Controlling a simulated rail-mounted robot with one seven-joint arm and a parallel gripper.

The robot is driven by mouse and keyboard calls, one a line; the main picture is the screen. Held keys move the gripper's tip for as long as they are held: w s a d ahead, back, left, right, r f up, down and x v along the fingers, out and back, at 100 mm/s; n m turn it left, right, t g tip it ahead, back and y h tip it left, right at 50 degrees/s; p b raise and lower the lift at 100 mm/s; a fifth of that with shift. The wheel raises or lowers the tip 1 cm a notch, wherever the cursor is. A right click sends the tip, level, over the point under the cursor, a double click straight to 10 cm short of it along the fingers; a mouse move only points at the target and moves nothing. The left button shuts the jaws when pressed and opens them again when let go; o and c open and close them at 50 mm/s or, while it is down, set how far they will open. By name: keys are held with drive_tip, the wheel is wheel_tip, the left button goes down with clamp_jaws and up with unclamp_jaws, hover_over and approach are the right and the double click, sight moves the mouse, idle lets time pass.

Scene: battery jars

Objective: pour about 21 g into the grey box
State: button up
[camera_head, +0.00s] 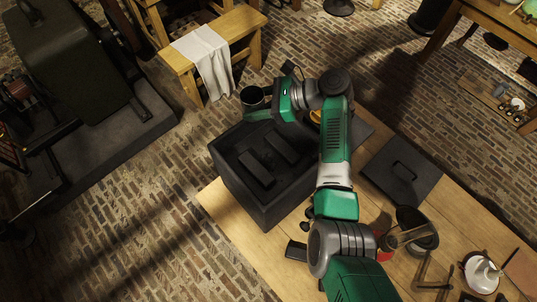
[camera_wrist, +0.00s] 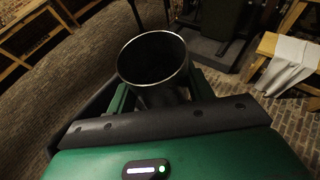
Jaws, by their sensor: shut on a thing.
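The grey box (camera_head: 231,166) is a dark, open-topped box on the wooden table, with dark blocks inside. My gripper (camera_head: 259,106) is above the far edge of the box. It is shut on a dark cup (camera_head: 252,97) with a pale rim. In the wrist view the cup (camera_wrist: 153,60) stands between the fingers with its mouth toward the camera. Its inside is black, and I cannot see what it holds. The cup looks roughly upright in the head view, and no stream shows.
A dark pot (camera_head: 417,228), a white bowl (camera_head: 481,271) and wire stands are at the table's right. A bench with a white cloth (camera_head: 205,55) stands behind.

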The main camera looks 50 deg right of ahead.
drive_tip(key=s+d+f+n+g+y+b, duration=0.1)
drive_tip(key=s+d+b, duration=0.1)
drive_tip(key=b, duration=0.2)
drive_tip(key=s+d+f+n+g+y+b, duration=0.1)
drive_tip(key=s+d+b, duration=0.1)
drive_tip(key=d+b, duration=0.1)
drive_tip(key=s+d+f+n+g+y+b, duration=0.1)
drive_tip(key=s+d+n+b, duration=0.1)
drive_tip(key=b, duration=0.3)
drive_tip(key=shift+d+g, duration=0.4)
drive_tip(key=shift+d, duration=0.35)
drive_tip(key=shift+s+d+r+n, duration=0.1)
drive_tip(key=shift+s+r+n, duration=0.2)
drive_tip(key=shift+s+r, duration=0.2)
